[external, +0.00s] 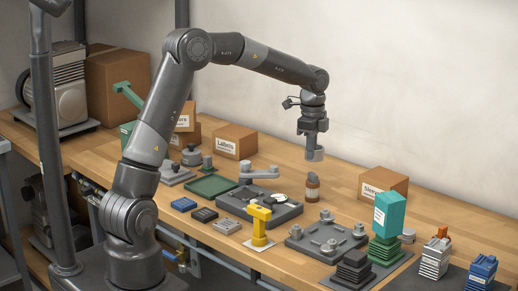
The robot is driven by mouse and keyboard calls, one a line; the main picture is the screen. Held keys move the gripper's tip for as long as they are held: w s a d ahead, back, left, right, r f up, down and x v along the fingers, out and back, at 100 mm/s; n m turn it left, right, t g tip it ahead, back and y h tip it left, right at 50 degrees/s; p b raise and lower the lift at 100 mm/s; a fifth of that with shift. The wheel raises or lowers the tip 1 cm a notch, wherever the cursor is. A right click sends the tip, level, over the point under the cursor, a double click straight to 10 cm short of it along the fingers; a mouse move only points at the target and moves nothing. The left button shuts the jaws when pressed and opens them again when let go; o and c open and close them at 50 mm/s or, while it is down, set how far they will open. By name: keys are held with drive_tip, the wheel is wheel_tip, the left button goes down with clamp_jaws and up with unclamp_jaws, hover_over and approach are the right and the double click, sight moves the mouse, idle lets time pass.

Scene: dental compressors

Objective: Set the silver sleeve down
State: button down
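My gripper (314,143) points down in the air above the middle-right part of the wooden bench. A short silver sleeve (315,155) is at its fingertips, clear of the bench, and the gripper appears shut on it. The fingers are small in this view, so the exact contact is hard to see. Below and to the right is a dark grey fixture plate (298,240) with several round silver posts. Below and to the left is a dark tray (262,210) holding small parts.
A brown bottle (312,188) stands almost below the sleeve. A yellow press-like stand (259,225) is at the front. A teal block on a green stack (387,215) and a cardboard box (382,184) stand to the right. A green tray (208,186) lies left. Bare bench (345,175) shows behind the bottle.

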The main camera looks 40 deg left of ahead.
drive_tip(key=s+d+f+m, duration=0.1)
drive_tip(key=s+d+m, duration=0.25)
drive_tip(key=d, duration=1.55)
drive_tip(key=s+d+m, duration=0.3)
drive_tip(key=d+m, duration=0.2)
drive_tip(key=d, duration=1.3)
drive_tip(key=w+a+f, duration=0.1)
drive_tip(key=w+f, duration=0.1)
drive_tip(key=w, duration=0.1)
drive_tip(key=w+a+f, duration=0.2)
drive_tip(key=w, duration=0.1)
drive_tip(key=w+a+f, duration=0.2)
drive_tip(key=w, duration=0.2)
drive_tip(key=shift+w+f, duration=0.1)
drive_tip(key=shift+f, duration=2.25)
drive_tip(key=shift+f, duration=0.1)
drive_tip(key=c, duration=1.6)
unclamp_jaws()
drive_tip(key=shift+c, duration=0.2)
